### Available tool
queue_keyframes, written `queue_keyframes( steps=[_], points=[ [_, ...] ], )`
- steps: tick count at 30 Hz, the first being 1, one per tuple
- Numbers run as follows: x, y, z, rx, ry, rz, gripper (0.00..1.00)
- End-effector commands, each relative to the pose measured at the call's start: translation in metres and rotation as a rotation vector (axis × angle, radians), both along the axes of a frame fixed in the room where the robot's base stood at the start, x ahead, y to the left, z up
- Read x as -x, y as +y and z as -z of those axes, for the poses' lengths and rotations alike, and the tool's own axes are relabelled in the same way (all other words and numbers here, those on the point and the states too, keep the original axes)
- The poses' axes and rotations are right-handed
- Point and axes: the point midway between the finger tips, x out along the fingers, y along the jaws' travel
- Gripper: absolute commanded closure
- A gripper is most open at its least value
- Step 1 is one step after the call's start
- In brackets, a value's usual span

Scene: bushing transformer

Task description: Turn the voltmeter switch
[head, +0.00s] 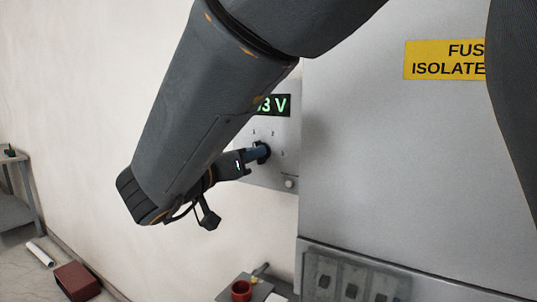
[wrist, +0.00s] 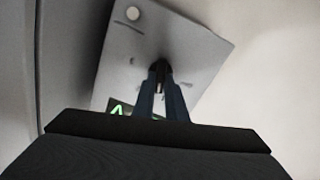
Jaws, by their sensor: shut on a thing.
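The voltmeter panel (head: 284,128) is a grey plate on the wall with a green lit display (head: 279,105) that partly reads "3 V"; my arm hides the rest. The black switch knob (head: 264,152) sits on the panel below the display, with small position marks around it. My gripper (head: 259,153) reaches the knob from the left and is shut on it. In the wrist view, the two fingers (wrist: 160,75) meet at the panel (wrist: 185,45), which looks tilted, and mostly hide the knob. A bit of green display (wrist: 117,109) shows there.
A large grey cabinet (head: 385,160) with a yellow label (head: 445,60) stands right of the panel. Below are a red cup (head: 241,291) on a small surface and a dark red box (head: 77,281) on the floor. A grey table (head: 14,205) stands far left.

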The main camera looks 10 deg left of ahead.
Motion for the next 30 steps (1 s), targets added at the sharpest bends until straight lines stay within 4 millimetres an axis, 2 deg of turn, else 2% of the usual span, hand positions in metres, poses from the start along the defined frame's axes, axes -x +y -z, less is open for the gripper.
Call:
queue_keyframes(
  steps=[18,30],
  points=[
    [0.0005,-0.0018,0.0005,-0.518,-0.215,-0.001,1.00],
    [0.0011,-0.0026,-0.0004,-0.705,-0.294,-0.001,1.00]
  ],
)
